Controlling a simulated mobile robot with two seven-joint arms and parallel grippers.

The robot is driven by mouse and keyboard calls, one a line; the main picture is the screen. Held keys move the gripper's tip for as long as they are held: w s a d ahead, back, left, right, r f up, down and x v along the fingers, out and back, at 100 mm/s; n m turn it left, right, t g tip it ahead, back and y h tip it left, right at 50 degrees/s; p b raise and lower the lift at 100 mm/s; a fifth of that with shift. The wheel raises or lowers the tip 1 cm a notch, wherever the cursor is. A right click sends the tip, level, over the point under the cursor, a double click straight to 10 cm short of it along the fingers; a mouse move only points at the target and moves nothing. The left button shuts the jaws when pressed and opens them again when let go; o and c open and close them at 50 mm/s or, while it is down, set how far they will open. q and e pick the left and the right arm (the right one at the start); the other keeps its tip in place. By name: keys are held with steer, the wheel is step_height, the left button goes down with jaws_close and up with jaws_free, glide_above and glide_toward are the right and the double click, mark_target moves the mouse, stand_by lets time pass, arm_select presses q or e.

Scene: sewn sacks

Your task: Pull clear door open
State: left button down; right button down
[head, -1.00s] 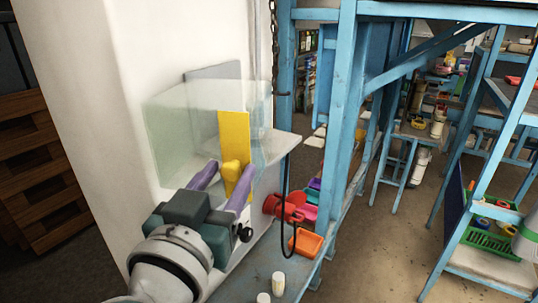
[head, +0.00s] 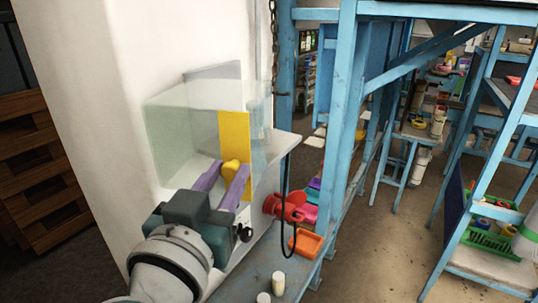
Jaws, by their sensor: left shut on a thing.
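The clear door (head: 192,132) is a see-through panel on a clear box against the white wall, left of centre. A yellow upright strip (head: 234,130) runs down it, with a yellow knob-like handle (head: 231,167) low on the strip. My left gripper (head: 229,174), with purple fingers, reaches in from below and is shut on the yellow handle, one finger on each side. The fingertips and part of the handle overlap, so the exact contact is partly hidden. The panel is too transparent to tell whether it stands ajar. My right gripper is not in view.
A narrow grey ledge (head: 262,262) below holds two cream cylinders and an orange bin (head: 306,242). A blue metal frame (head: 345,110) stands beyond.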

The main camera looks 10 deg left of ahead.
arm_select(q)
steer(key=shift+a, duration=0.1)
stand_by(0.5)
steer(key=shift+s+a+h, duration=0.2)
steer(key=shift+a+h, duration=0.1)
steer(key=a+m+h, duration=0.1)
steer(key=s+a+h, duration=0.1)
steer(key=shift+s+a+m, duration=0.3)
steer(key=shift+a+m, duration=0.05)
steer(key=shift+m, duration=0.05)
steer(key=c, duration=0.6)
jaws_free()
